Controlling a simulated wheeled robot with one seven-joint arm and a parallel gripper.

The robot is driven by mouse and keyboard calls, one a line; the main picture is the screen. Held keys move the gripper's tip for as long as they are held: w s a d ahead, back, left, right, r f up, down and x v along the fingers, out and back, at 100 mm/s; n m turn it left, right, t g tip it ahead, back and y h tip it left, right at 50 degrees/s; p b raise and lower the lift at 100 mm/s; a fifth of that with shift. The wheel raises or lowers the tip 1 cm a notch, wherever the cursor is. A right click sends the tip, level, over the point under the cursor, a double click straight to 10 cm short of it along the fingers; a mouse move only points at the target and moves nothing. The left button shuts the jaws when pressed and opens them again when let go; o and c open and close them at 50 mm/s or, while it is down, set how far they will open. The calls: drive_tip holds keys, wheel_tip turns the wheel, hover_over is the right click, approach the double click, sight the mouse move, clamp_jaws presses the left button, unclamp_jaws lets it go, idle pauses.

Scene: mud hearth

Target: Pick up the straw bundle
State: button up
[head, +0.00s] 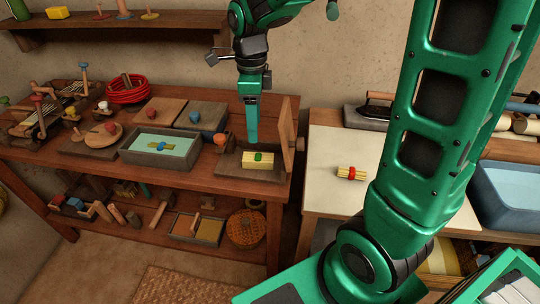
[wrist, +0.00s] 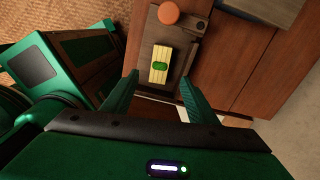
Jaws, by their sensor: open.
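A pale yellow straw bundle with a green band (head: 258,160) lies in a shallow dark open box (head: 230,163) at the right end of the left bench. In the wrist view this bundle (wrist: 160,66) appears between my two green fingers, near their tips. My gripper (head: 252,140) points down above the box, its fingers apart with nothing held. It also shows open in the wrist view (wrist: 159,77). In the head view one finger hides the other. A second straw bundle, with a red band (head: 351,173), lies on the pale table at right.
A small orange knob (head: 219,139) is at left, beside a grey tray with pale blue inside (head: 128,152). The pale tabletop (head: 330,145) is mostly clear.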

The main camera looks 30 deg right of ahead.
hover_over(255, 155)
drive_tip(key=f, duration=0.5)
drive_tip(key=shift+w+d+f, duration=0.15)
drive_tip(key=shift+w+f, duration=0.1)
drive_tip(key=shift+f, duration=0.05)
drive_tip(key=shift+s+a+f, duration=0.1)
drive_tip(key=shift+f, duration=1.25)
drive_tip(key=shift+s+a+f, duration=0.1)
drive_tip(key=shift+f, duration=1.2)
drive_tip(key=c, duration=1.1)
